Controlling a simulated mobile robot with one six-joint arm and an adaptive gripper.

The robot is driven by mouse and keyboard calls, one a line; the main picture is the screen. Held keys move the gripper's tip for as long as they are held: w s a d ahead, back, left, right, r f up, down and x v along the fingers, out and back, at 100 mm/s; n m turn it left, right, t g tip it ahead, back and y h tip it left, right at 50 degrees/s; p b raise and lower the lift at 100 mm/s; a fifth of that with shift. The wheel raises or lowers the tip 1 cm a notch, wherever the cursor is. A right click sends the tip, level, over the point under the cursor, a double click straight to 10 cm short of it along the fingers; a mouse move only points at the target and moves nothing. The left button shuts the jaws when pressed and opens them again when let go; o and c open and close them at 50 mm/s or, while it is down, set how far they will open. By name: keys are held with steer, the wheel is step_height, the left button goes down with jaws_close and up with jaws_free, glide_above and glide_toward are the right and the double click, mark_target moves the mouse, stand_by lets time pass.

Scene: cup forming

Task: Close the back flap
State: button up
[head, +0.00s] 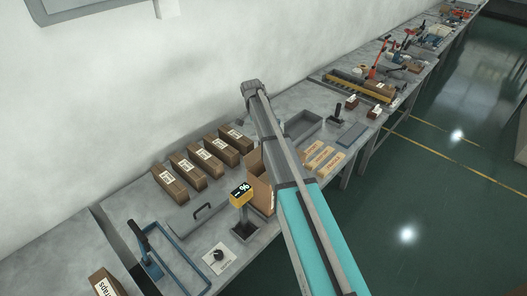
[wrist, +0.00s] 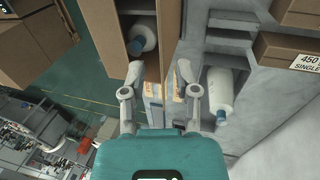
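An open cardboard box (head: 261,180) stands on the workbench in the head view, partly hidden behind my arm. Its brown side and upright flaps show, but I cannot tell which is the back flap. In the wrist view, an open cardboard box (wrist: 127,62) holds a white cylinder (wrist: 143,34) with a blue end. My gripper (wrist: 159,72) is open, with its two fingers apart near this box's right wall. No contact with a flap is clear. The fingers do not show in the head view.
Several labelled brown boxes (head: 196,163) line the bench's wall side. A yellow-topped display post (head: 240,192) stands just left of the box. A grey tray (head: 302,126) and flat labelled cartons (head: 322,158) lie right of my arm.

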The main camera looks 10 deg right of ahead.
steer(key=shift+b+x, duration=3)
steer(key=shift+x, duration=0.4)
